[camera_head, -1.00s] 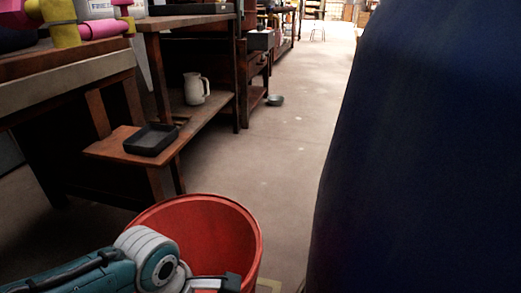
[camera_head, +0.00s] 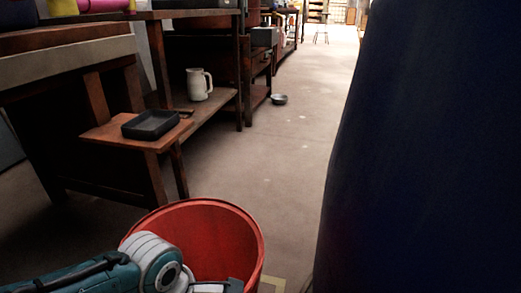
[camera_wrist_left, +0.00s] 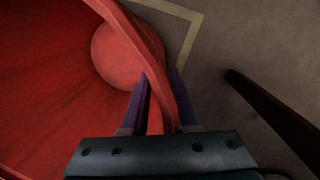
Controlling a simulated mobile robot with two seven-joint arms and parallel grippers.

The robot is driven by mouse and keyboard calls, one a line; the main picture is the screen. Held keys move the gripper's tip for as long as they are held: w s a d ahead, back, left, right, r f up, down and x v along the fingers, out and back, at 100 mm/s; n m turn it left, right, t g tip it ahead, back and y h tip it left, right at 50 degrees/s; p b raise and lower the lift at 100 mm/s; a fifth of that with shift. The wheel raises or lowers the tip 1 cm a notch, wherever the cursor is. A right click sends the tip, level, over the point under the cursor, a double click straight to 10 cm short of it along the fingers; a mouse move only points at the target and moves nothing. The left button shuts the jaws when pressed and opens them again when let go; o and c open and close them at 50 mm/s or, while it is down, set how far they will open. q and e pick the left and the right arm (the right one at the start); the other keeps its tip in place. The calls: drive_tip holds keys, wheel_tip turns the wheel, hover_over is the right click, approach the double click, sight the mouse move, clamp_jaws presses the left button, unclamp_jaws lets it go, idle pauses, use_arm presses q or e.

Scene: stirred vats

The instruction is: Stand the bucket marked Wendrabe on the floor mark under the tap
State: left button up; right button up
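A red bucket (camera_head: 215,235) stands or hangs at the bottom of the head view, open side up. No lettering on it shows, so I cannot read its name. My left gripper (camera_wrist_left: 160,95) straddles the bucket's rim in the left wrist view, one finger on each side, closed on the wall. The wrist view looks into the bucket (camera_wrist_left: 50,75), which appears empty. A pale yellow floor mark (camera_wrist_left: 191,35) shows as a corner beside the bucket; part of it shows in the head view (camera_head: 272,284). The tap and my right gripper are out of view.
A large dark blue surface (camera_head: 430,150) blocks the right side. On the left are wooden benches, with a black tray (camera_head: 150,125) and a white jug (camera_head: 199,84). A small bowl (camera_head: 279,99) lies on the floor. The aisle ahead is otherwise clear. A dark bar (camera_wrist_left: 275,115) crosses the wrist view.

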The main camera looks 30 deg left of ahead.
use_arm(q)
drive_tip(key=shift+o, duration=0.4)
drive_tip(key=s+d+r+m+p, duration=0.1)
drive_tip(key=s+r+m+p, duration=0.2)
drive_tip(key=r+m, duration=0.6)
drive_tip(key=s+d+r+m+t+p, duration=0.1)
drive_tip(key=s+r+m+p, duration=0.2)
drive_tip(key=r+m, duration=0.6)
drive_tip(key=s+d+r+m+t+p, duration=0.1)
drive_tip(key=s+r+m+p, duration=0.3)
drive_tip(key=r+m, duration=0.5)
wheel_tip(320, 180, up, 3)
drive_tip(key=shift+d+f+p, duration=0.1)
drive_tip(key=shift+d+p, duration=0.1)
drive_tip(key=shift+p, duration=0.3)
